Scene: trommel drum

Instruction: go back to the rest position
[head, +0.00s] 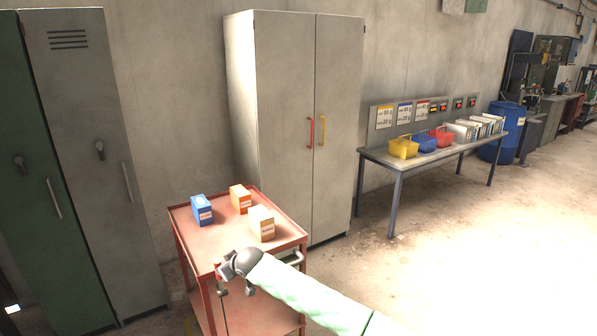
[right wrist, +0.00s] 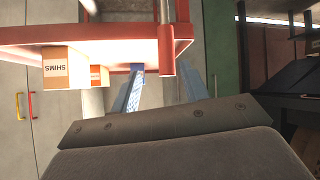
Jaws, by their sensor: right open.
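My right arm comes in from the lower right in the head view. Its gripper (head: 235,284) is at the front edge of the red cart (head: 190,232), beside the boxes and apart from them. In the right wrist view the two blue fingers of this gripper (right wrist: 162,88) are spread, with nothing held between them. My left gripper is in neither view.
A blue box (head: 201,210), an orange box (head: 240,198) and a cream box (head: 261,223) stand on the cart's top. Lockers (head: 85,150) and a tall grey cabinet (head: 285,110) stand behind. A table (head: 390,160) holds coloured baskets. The floor at right is clear.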

